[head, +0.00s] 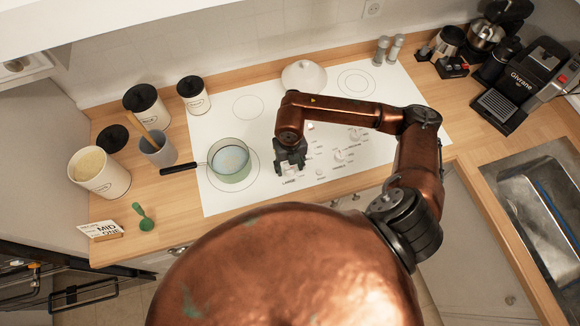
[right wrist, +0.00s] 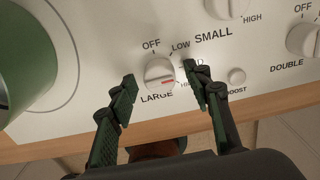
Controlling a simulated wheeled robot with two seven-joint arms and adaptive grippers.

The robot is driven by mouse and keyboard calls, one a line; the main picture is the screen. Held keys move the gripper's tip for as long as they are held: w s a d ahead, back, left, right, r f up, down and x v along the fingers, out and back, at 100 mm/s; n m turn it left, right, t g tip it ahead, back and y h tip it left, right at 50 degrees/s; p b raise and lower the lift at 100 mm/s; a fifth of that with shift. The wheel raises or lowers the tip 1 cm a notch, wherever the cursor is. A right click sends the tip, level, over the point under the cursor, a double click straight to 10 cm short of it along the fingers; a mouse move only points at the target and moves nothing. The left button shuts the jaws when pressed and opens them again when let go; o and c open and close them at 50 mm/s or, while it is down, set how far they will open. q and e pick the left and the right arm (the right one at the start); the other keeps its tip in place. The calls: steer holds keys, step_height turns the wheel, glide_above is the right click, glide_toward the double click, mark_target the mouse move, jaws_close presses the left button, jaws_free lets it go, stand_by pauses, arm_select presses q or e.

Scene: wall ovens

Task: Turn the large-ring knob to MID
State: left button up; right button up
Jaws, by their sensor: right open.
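The large-ring knob (right wrist: 156,70) is white and round, with LARGE printed below it. Around it are OFF, LOW, a partly covered MID and a partly covered HIGH. Its red mark is on the lower right of its face, towards the HIGH side; the exact setting is hard to read. My right gripper (right wrist: 160,80) is open, with one finger on each side of the knob and gaps showing. In the head view, my right gripper (head: 291,168) is over the front of the white hob (head: 215,205) and hides that knob. My left gripper is not in view.
A green pot (head: 230,174) stands left of my right gripper, its handle pointing left. The SMALL knob (right wrist: 228,6), DOUBLE knob (right wrist: 303,40) and BOOST button (right wrist: 237,76) are nearby. A card (head: 103,230) reading MID and a green spoon (head: 145,222) lie at the left counter edge.

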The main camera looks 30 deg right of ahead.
mark_target(290, 168)
step_height(290, 168, up, 11)
steer(key=shift+r, duration=0.2)
stand_by(0.6)
